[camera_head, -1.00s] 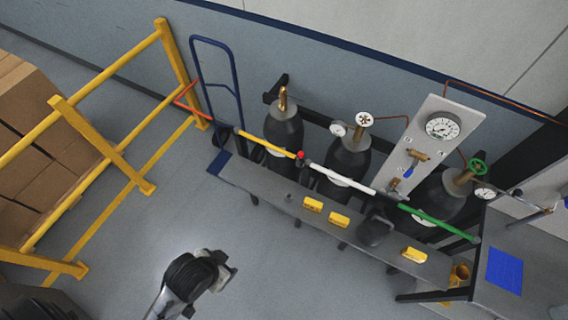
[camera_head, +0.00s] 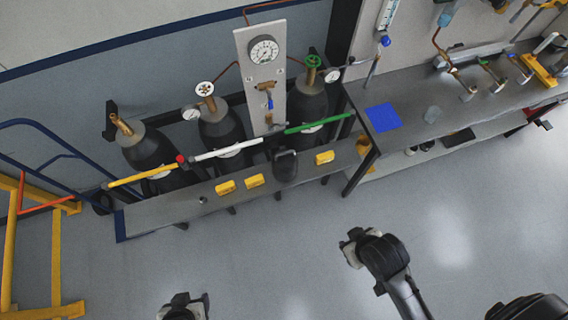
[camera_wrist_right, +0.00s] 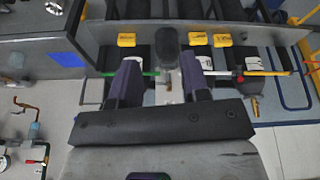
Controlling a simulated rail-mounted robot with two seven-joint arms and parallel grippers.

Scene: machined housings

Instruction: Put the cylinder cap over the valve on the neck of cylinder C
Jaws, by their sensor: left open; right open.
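A dark domed object, apparently the cylinder cap (camera_head: 285,167), stands upright on the narrow grey shelf (camera_head: 165,209) between yellow blocks. In the right wrist view the cap (camera_wrist_right: 168,38) lies beyond my open fingers, roughly in line with the gap. Three dark cylinders stand behind the shelf. The left cylinder (camera_head: 148,150) has a bare brass valve (camera_head: 121,124); the middle (camera_head: 222,128) and right (camera_head: 308,103) ones carry handwheels and gauges. I cannot read which is C. My left gripper (camera_head: 186,300) is open at the bottom edge. My right gripper (camera_head: 349,246) is open and empty, short of the shelf.
Yellow, white and green bars run in front of the cylinders. A gauge panel (camera_head: 259,75) rises between the middle and right ones. A bench with a blue mat (camera_head: 383,117) stands at right. A blue trolley frame and yellow railing are at left. The floor in front is open.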

